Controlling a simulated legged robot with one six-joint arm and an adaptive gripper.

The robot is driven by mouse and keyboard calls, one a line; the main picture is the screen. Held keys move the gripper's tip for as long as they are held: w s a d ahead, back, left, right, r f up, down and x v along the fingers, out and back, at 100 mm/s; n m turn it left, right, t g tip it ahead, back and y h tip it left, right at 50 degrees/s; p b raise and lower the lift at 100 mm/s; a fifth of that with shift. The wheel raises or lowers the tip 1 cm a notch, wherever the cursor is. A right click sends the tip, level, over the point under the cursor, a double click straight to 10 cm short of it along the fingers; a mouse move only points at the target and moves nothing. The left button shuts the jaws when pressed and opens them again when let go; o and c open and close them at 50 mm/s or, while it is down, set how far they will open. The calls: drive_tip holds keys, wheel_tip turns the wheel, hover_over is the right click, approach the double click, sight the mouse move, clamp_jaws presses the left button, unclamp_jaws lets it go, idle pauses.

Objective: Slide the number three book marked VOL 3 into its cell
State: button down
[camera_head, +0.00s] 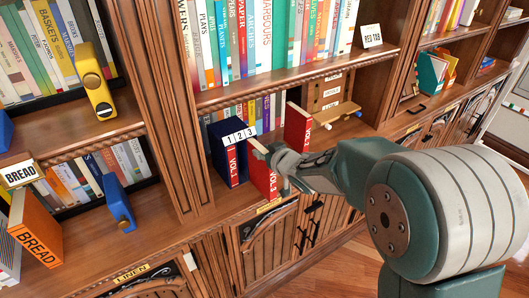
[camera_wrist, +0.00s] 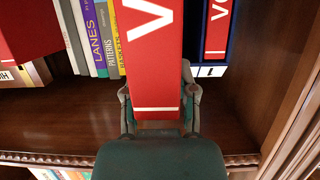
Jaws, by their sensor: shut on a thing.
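My gripper (camera_head: 285,168) is shut on a red book (camera_head: 263,180) with white spine lettering that looks like VOL 3. In the wrist view my gripper (camera_wrist: 158,100) has one finger on each side of this book (camera_wrist: 152,70). A navy case (camera_head: 215,146) with cell labels 1, 2, 3 stands just left of the held book. The case holds a red VOL 1 book (camera_head: 232,166). The held book stands at the case's right front; whether any of it is inside a cell cannot be told. The case (camera_wrist: 211,71) is right of it in the wrist view.
Another red book (camera_head: 298,127) stands farther back to the right. A row of coloured books (camera_wrist: 100,35) is behind. A wooden rack (camera_head: 338,112) sits deeper right. A wooden upright (camera_head: 166,110) bounds the shelf on the left. Some shelf board is bare (camera_wrist: 60,112).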

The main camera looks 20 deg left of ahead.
drive_tip(key=shift+s, duration=0.1)
drive_tip(key=shift+s+d, duration=0.3)
drive_tip(key=shift+d, duration=0.1)
idle(0.4)
drive_tip(key=shift+t+y, duration=0.3)
drive_tip(key=shift+w+a, duration=0.1)
idle(0.9)
drive_tip(key=shift+d, duration=0.2)
